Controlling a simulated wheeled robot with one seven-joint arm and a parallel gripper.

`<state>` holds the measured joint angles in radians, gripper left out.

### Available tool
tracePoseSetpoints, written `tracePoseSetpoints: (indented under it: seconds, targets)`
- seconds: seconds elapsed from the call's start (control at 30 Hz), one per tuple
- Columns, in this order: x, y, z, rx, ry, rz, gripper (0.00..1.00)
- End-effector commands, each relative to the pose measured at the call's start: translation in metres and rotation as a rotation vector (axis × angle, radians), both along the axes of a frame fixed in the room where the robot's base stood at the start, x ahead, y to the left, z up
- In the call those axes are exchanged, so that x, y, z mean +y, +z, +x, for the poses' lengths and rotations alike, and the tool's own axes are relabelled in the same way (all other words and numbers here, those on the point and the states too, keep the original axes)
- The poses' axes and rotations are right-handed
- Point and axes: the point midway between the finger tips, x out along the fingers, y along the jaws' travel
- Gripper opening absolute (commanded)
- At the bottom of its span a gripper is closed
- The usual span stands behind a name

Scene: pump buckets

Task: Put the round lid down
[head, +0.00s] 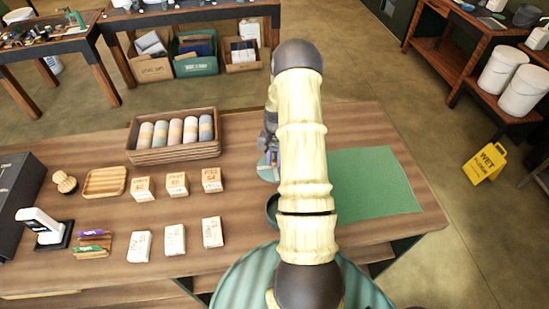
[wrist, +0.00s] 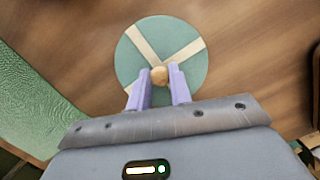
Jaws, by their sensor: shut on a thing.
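The round lid (wrist: 190,72) is a teal disc with pale crossing bands and a small wooden knob (wrist: 160,75) at its middle. In the wrist view the purple fingers of my gripper (wrist: 159,82) are shut on the knob. The lid is over bare wooden tabletop; whether it touches the wood I cannot tell. In the head view only the lid's left part (head: 265,170) shows, mostly hidden behind my arm. A dark teal round rim (head: 271,209) peeks out left of my arm, nearer the front; the rest of it is hidden.
A green mat (head: 375,180) lies on the table (head: 235,248) right of my arm. A wooden crate of several pastel rolls (head: 177,152) stands to the left, with small labelled packets (head: 175,240) in front. A yellow wet-floor sign (head: 484,164) stands on the floor at right.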

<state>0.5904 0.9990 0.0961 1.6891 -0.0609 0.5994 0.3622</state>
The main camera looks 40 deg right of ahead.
Motion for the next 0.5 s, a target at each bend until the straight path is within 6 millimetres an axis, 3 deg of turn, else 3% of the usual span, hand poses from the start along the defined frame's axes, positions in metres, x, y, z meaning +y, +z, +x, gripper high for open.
tracePoseSetpoints:
  seconds: [0.2,0.23,0.3,0.33,0.5]
  targets:
    - [0.0002,-0.0039,0.0001,0.0,0.0,0.0,0.0]
    - [0.0002,-0.0031,0.0001,0.0,0.0,0.0,0.24]
    - [0.0002,-0.0027,0.0001,0.0,0.0,0.0,0.38]
    - [0.0002,-0.0027,0.0001,0.0,0.0,0.0,0.42]
    - [0.0002,-0.0026,0.0001,0.0,0.0,0.0,0.42]
